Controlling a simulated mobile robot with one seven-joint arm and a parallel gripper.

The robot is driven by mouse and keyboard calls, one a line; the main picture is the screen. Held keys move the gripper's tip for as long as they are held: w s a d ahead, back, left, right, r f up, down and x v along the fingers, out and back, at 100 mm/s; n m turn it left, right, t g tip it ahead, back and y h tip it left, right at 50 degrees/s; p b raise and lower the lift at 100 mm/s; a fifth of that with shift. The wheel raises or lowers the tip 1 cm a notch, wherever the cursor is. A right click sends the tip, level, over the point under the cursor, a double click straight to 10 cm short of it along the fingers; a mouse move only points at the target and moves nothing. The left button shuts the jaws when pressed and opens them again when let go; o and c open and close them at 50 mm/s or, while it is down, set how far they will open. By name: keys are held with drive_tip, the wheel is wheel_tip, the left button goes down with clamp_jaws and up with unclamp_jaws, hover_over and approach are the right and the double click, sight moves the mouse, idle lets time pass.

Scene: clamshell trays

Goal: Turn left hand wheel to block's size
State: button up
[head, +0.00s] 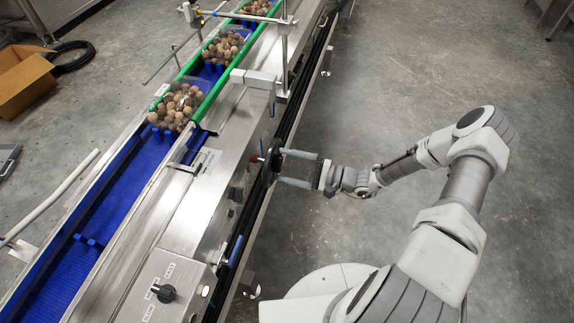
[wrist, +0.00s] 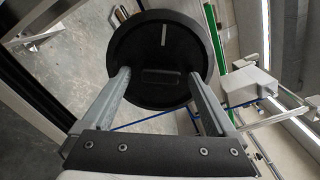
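A round black hand wheel (wrist: 163,38) with a white line on its face fills the upper middle of the wrist view. In the head view the dark wheel (head: 273,158) sits on the side of the conveyor, partly covered by my gripper. My gripper (head: 283,167) reaches it from the right with its two grey fingers spread apart. In the wrist view the fingers of my gripper (wrist: 158,76) overlap the wheel's lower left and lower right, with an empty gap between them. Whether they touch the wheel cannot be told. I cannot make out a size block or scale.
The conveyor has a blue belt (head: 124,185) with clear trays of brown round items (head: 178,104) between green rails. A control panel with a black knob (head: 165,293) is near the front. A cardboard box (head: 22,80) lies at left. The floor on the right is clear.

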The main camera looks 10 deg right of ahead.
drive_tip(key=p+v, duration=0.1)
drive_tip(key=v, duration=1.6)
drive_tip(key=shift+d, duration=0.25)
drive_tip(key=shift+s, duration=0.1)
